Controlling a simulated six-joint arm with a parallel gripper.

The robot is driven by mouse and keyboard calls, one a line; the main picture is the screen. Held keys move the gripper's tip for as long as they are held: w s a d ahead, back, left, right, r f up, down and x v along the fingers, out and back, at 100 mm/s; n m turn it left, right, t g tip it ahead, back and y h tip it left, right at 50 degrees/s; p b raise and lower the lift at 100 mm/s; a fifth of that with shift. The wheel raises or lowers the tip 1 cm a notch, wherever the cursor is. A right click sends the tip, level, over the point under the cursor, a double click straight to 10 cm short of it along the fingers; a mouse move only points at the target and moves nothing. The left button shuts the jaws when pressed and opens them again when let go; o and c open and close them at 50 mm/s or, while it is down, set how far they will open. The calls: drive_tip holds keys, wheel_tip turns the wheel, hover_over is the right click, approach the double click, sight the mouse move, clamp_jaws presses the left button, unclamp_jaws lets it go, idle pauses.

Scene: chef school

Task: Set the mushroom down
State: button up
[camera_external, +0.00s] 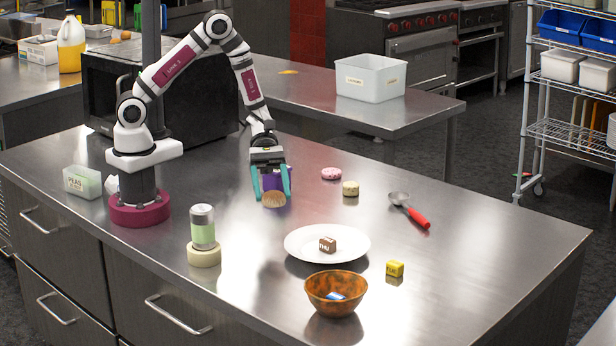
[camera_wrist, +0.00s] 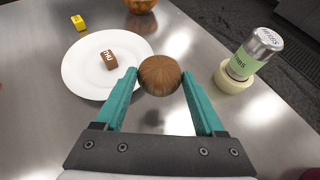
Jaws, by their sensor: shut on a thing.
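My gripper (camera_external: 271,188) has its teal fingers closed on the brown, rounded mushroom (camera_external: 274,199), over the middle of the steel counter. In the wrist view the mushroom (camera_wrist: 159,75) sits between the two fingertips (camera_wrist: 160,82), its brown streaked top showing. It is close to the counter, but I cannot tell whether it touches the surface. A purple object (camera_external: 275,180) shows partly hidden behind the fingers.
A white plate (camera_external: 300,249) with a brown block (camera_external: 327,245) lies in front, near an orange bowl (camera_external: 345,302) and yellow block (camera_external: 395,268). A labelled shaker (camera_external: 203,228) stands on a pale ring (camera_external: 204,255). A red-handled scoop (camera_external: 416,217) lies right. Counter between is bare.

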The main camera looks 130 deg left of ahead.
drive_tip(key=s+d+m, duration=0.1)
drive_tip(key=s+d, duration=0.1)
drive_tip(key=s, duration=0.2)
drive_tip(key=shift+g+h, duration=0.4)
drive_tip(key=shift+h, duration=0.1)
drive_tip(key=f, duration=0.9)
drive_tip(key=shift+d+f, duration=0.15)
drive_tip(key=shift+d, duration=0.05)
drive_tip(key=o, duration=1.3)
